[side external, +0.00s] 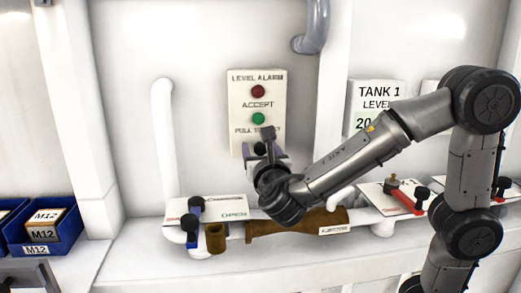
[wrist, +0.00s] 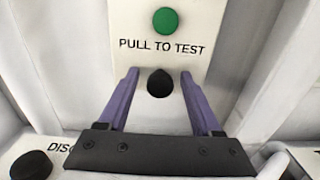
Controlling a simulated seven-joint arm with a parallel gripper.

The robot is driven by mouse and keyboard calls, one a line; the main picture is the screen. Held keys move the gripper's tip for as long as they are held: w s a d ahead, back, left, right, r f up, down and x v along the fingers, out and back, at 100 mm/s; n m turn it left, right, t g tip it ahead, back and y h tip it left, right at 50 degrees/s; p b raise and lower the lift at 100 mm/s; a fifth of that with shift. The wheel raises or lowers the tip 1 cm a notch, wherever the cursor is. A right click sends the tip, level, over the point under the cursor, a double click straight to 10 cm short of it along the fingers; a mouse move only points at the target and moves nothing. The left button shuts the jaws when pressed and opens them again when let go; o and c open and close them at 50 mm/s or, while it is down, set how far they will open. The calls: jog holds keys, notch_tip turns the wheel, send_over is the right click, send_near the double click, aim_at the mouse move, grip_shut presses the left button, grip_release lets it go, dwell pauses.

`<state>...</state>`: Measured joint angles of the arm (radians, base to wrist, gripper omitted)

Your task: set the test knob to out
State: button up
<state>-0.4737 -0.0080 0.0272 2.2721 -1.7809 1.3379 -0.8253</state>
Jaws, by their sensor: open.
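The level alarm panel (side external: 240,88) is a white plate on the wall with a red lamp, a green button and a "PULL TO TEST" label. The black test knob (wrist: 160,82) sits below that label in the wrist view. It also shows in the side view (side external: 260,149), partly covered by my gripper. My gripper (wrist: 159,78) is open, with its two purple fingers on either side of the knob and a gap showing on each side. It also shows in front of the panel's lower part in the side view (side external: 265,158). How far the knob stands out is hard to tell.
Below the panel runs a white pipe with a blue-handled valve (side external: 194,209) and a brown fitting (side external: 290,224). A red-handled valve (side external: 407,200) is at right. A TANK 1 level sign (side external: 377,97) hangs beside the panel. Blue bins (side external: 45,230) stand at left.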

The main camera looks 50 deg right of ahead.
grip_shut()
dwell(1.4)
